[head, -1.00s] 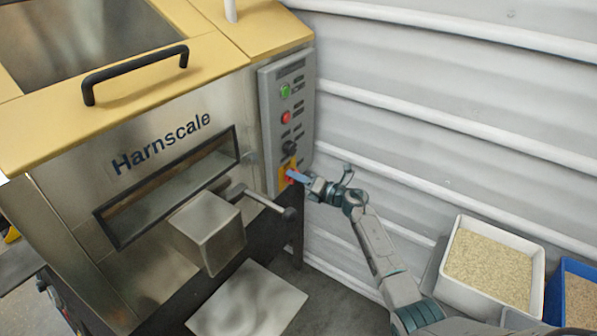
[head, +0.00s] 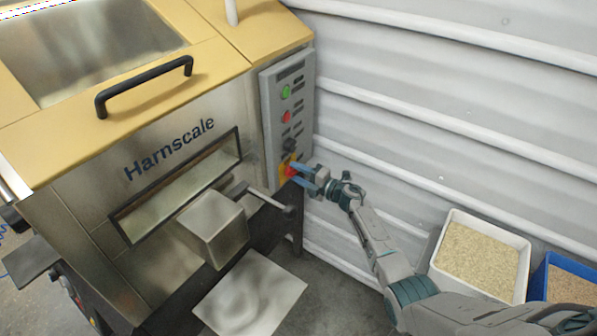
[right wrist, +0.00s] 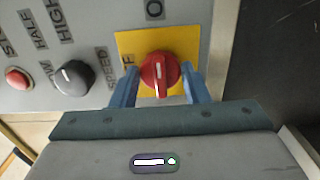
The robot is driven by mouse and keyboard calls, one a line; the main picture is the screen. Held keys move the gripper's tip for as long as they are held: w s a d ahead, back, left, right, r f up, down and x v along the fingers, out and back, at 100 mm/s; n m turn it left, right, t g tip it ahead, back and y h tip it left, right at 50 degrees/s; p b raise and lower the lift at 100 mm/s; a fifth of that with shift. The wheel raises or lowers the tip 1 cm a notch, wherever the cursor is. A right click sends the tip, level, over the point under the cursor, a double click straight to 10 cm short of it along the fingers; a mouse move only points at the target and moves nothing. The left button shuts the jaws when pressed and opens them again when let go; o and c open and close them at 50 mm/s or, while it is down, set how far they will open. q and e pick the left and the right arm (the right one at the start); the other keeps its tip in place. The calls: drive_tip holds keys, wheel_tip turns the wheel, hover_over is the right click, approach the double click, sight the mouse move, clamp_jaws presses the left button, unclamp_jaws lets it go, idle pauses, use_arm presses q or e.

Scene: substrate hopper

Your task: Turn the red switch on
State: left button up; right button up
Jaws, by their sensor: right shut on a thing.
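The red switch (right wrist: 159,72) is a round knob with a white mark on a yellow plate (right wrist: 126,42). In the right wrist view the mark lies nearly upright in the picture, on the knob's lower half. Parts of label letters show on the plate's left and top. My right gripper (right wrist: 159,88) has its two blue fingers on either side of the knob and is shut on it. In the head view the right gripper (head: 299,174) reaches the bottom of the grey control panel (head: 271,110), partly covering the red switch (head: 289,170). My left gripper is out of view.
A black knob (right wrist: 73,78) and a red button (right wrist: 17,79) sit beside the yellow plate. A green button (head: 286,92) is higher on the panel. A lever (head: 268,200) sticks out left of the gripper. A white tub (head: 525,270) and blue tub (head: 540,275) stand right.

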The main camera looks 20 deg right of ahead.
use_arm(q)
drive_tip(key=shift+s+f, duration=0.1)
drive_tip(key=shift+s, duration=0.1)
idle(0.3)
use_arm(e)
drive_tip(key=o, duration=0.9)
drive_tip(key=shift+o, duration=0.2)
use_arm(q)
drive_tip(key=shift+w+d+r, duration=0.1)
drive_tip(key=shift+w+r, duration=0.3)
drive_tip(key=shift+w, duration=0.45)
use_arm(e)
drive_tip(key=v, duration=1)
drive_tip(key=shift+s+d, duration=0.3)
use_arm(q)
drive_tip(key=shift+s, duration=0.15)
